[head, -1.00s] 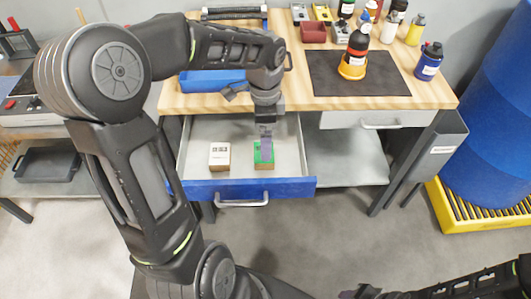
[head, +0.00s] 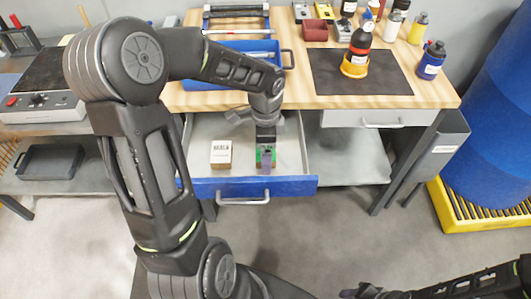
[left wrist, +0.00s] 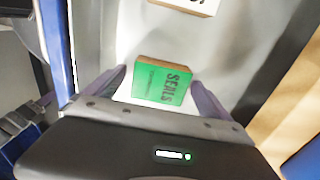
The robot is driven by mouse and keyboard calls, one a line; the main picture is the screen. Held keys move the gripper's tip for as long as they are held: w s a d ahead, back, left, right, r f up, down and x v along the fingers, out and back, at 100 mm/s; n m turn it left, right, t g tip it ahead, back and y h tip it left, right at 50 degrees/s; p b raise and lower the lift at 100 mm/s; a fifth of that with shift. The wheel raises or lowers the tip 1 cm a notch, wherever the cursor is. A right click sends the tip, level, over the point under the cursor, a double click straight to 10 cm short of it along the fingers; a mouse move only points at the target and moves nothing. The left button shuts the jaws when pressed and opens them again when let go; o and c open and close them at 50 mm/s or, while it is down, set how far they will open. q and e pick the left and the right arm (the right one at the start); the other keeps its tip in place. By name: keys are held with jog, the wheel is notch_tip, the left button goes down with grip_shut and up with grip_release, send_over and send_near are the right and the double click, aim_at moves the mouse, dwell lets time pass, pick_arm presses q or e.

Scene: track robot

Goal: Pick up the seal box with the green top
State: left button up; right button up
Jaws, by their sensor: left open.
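The seal box with the green top (head: 265,157) lies in the open drawer, right of a white-topped box. In the left wrist view the green box (left wrist: 162,81) shows dark lettering reading "SEALS" and sits between the spread fingers. My left gripper (head: 266,160) is over the box, pointing down, and partly hides it in the head view. In the left wrist view my left gripper (left wrist: 160,88) is open, with one finger on each side of the box; contact cannot be told. My right gripper (head: 362,292) is at the bottom edge, too small and cut off to read.
The white-topped box (head: 220,154) stands in the same drawer (head: 198,130), with its blue front (head: 290,187) nearest me. The workbench (head: 300,92) above holds a blue tray, bottles and a dark mat. A blue barrel (head: 500,120) stands at the right.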

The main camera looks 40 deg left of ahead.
dwell(0.6)
pick_arm(q)
jog(key=c, duration=1.5)
jog(key=shift+o, duration=0.2)
jog(key=shift+r, duration=0.1)
notch_tip(320, 180, up, 10)
jog(key=shift+f+p, duration=0.1)
jog(key=shift+p, duration=0.2)
